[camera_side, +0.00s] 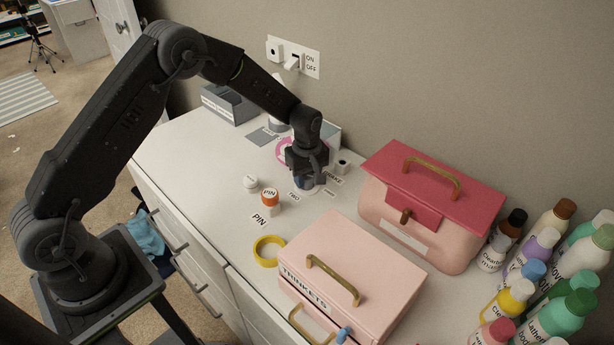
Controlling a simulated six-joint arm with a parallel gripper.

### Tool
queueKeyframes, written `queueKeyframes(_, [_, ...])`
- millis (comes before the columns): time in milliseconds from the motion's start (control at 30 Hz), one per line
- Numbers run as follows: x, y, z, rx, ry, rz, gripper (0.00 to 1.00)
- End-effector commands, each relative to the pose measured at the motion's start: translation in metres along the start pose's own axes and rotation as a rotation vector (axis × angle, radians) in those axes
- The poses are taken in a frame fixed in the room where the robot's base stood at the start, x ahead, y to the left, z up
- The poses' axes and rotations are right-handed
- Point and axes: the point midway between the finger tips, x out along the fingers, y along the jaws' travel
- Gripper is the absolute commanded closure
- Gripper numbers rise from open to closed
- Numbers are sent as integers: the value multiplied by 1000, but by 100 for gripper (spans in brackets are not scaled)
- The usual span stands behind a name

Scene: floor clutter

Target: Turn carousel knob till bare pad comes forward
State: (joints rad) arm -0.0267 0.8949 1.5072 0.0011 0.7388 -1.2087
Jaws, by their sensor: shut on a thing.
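My gripper (306,170) points down over the back middle of the white worktop. Small printed labels lie around this spot, one reading TWO (295,197). I cannot make out the carousel's pads or tell which one is bare. A pink ring (283,150) shows partly behind my gripper.
A pink TRINKETS box (352,270), a red-lidded case (418,210) and several bottles (560,315) fill the right. A grey bin (228,103) is behind.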

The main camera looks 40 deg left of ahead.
Motion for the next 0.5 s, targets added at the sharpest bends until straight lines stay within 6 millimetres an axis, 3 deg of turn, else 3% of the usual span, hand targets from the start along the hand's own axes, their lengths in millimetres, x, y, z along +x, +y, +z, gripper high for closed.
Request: queueKeyframes(500, [0,0,0,432,-2,0,85])
